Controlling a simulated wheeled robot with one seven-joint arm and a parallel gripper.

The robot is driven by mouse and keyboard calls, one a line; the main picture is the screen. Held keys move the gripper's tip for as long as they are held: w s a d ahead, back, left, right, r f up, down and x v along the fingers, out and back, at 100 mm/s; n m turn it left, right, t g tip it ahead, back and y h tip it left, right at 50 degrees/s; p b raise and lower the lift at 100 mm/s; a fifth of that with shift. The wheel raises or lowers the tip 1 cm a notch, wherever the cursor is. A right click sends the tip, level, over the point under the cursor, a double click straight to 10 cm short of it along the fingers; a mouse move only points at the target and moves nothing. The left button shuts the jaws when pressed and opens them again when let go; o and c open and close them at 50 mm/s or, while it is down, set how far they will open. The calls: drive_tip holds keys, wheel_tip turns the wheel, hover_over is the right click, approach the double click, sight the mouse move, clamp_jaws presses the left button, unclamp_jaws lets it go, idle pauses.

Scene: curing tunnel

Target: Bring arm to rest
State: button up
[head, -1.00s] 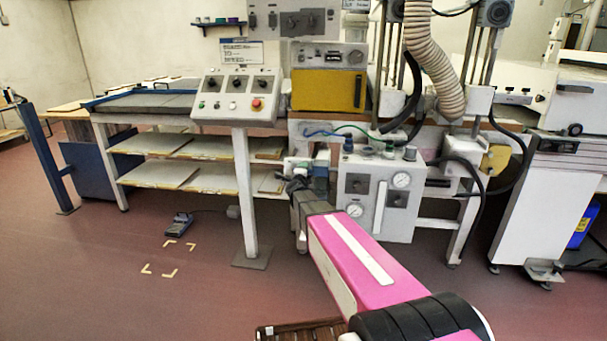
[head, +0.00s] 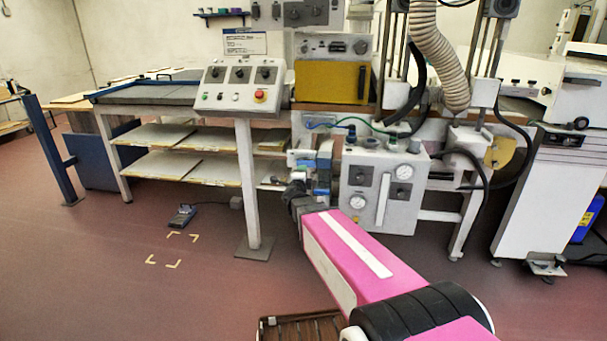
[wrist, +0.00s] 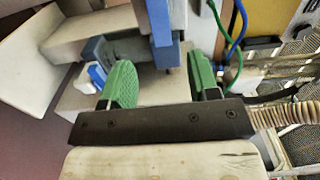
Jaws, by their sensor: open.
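My gripper (wrist: 160,82) is open in the wrist view, with its two green-padded fingers apart and nothing held between them. In the head view my arm, with pink and white covers, reaches forward from the bottom right. Its end is by the left side of the grey gauge box, where the gripper is small and hard to make out.
The grey gauge box (head: 381,215) is close to the right of my arm's end. A control panel (head: 238,92) on a white post (head: 248,190) stands to the left. A foot pedal (head: 182,215) lies on the floor. Open red floor lies at the front left.

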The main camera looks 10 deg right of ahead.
drive_tip(key=s+a+f+n+g+y, duration=0.4)
drive_tip(key=s+f+n+g+y, duration=0.45)
drive_tip(key=n, duration=0.65)
drive_tip(key=s+d+f+n+g+h, duration=0.1)
drive_tip(key=s+d+f+n+g, duration=0.2)
drive_tip(key=s, duration=0.6)
drive_tip(key=s+d+f+n+g+h, duration=0.2)
drive_tip(key=s+d+f+n+g, duration=0.1)
drive_tip(key=s, duration=0.7)
drive_tip(key=d+f+g, duration=0.1)
drive_tip(key=d+g, duration=0.1)
drive_tip(key=shift+f+g, duration=0.2)
drive_tip(key=shift+g, duration=0.15)
